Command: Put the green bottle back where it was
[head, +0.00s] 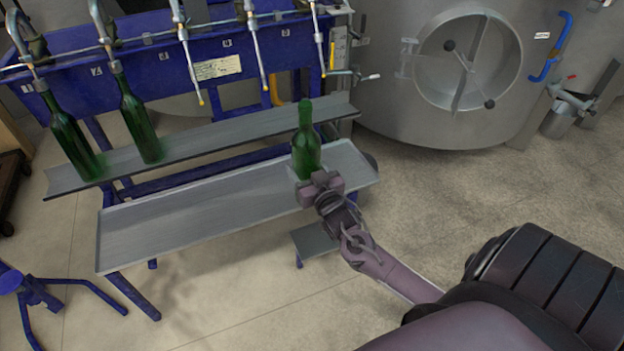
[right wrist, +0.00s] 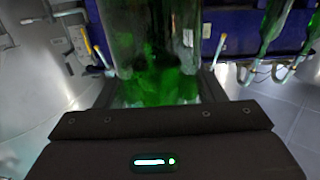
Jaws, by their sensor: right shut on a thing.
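My right gripper (head: 319,188) is shut on a green bottle (head: 306,146) and holds it upright at the right end of the bottling stand, over the lower grey tray (head: 200,211). I cannot tell whether the bottle's base touches the tray. In the right wrist view the same bottle (right wrist: 155,50) fills the middle, between the jaws. Two other green bottles stand on the upper shelf (head: 230,136) at the left, one at the far left (head: 68,140) and one beside it (head: 138,122), each under a filling spout. My left gripper is not in view.
The blue filling frame has several spouts; the spout (head: 318,45) nearest the held bottle hangs above the shelf's right end. A large steel tank (head: 400,120) stands at the right. The lower tray is otherwise bare. A blue stand leg (head: 30,295) is at the lower left.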

